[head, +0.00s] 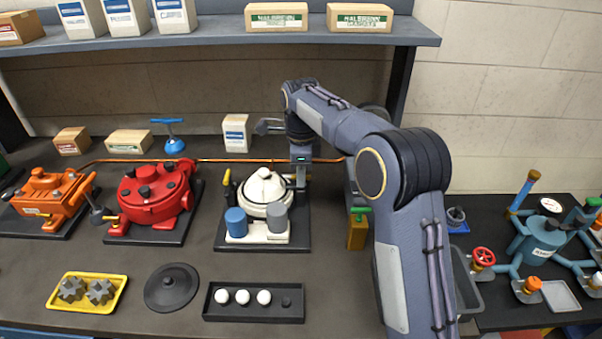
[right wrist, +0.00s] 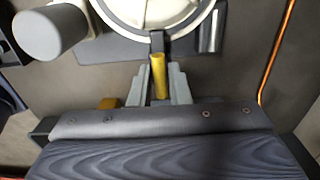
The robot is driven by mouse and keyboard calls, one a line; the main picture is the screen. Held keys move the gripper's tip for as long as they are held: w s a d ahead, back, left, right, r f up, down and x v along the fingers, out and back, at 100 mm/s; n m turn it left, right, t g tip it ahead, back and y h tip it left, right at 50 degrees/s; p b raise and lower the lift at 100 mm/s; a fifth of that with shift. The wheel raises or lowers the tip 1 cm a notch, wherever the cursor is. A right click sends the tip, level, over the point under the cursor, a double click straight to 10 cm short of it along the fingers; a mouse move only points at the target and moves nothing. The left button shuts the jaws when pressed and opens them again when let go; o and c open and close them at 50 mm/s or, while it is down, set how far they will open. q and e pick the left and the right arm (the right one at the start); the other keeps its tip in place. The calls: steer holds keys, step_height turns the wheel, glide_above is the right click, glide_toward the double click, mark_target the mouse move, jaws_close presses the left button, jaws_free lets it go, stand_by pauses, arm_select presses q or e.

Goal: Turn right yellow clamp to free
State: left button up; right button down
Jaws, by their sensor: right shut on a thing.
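The white motor (head: 264,188) stands on a dark base plate in the middle of the bench. Its left yellow clamp (head: 227,183) stands upright at its left side. My right gripper (head: 300,172) comes down at the motor's right side and hides the right clamp in the head view. In the right wrist view the right yellow clamp (right wrist: 159,76) is a yellow handle on a dark bracket at the rim of the white housing (right wrist: 157,14). The two grey fingers of my right gripper (right wrist: 161,84) are shut on it, one on each side. My left gripper is not in view.
A blue and a grey cylinder stand at the white motor's front. A red motor (head: 152,197) and an orange motor (head: 48,196) are to the left. A copper pipe (head: 225,161) runs behind. A black tray (head: 254,315) and round lid (head: 171,288) lie in front.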

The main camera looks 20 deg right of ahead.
steer(key=n+p, duration=0.2)
steer(key=n, duration=0.1)
steer(key=shift+r+p, duration=0.2)
steer(key=shift+p, duration=0.2)
steer(key=n+p, duration=0.2)
steer(key=n, duration=0.2)
steer(key=shift+n, duration=0.4)
steer(key=n+p, duration=0.2)
steer(key=n, duration=0.2)
steer(key=shift+f+n, duration=0.1)
steer(key=shift+n, duration=0.2)
steer(key=n+p, duration=0.1)
steer(key=n, duration=0.4)
steer(key=shift+n, duration=0.4)
steer(key=c, duration=1.4)
jaws_free()
steer(key=shift+f, duration=0.1)
steer(key=shift+o, duration=0.2)
